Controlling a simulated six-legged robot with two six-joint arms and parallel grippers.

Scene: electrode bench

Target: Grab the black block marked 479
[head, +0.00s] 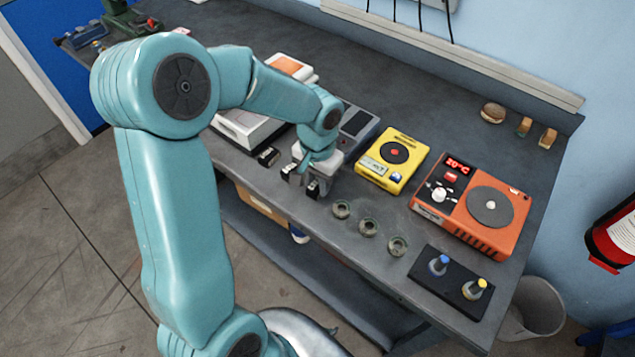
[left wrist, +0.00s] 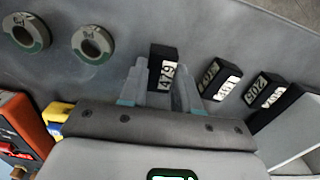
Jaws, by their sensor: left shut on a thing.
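The black block marked 479 (left wrist: 163,68) stands between the two fingers of my left gripper (left wrist: 160,85) in the left wrist view. Its white label shows the number. The fingers are shut on it, one on each side. In the head view my left gripper (head: 315,177) reaches down to the front edge of the bench, with the dark block (head: 314,190) at its fingertips. I cannot tell whether the block is lifted off the bench. Two similar black blocks with white labels, one nearer (left wrist: 221,80) and one farther (left wrist: 265,90), stand beside it. My right gripper is not seen.
A yellow device (head: 393,160), an orange hotplate (head: 455,220) and a black rack with two bottles (head: 445,290) stand farther right. A white device (head: 240,127) stands left of the blocks.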

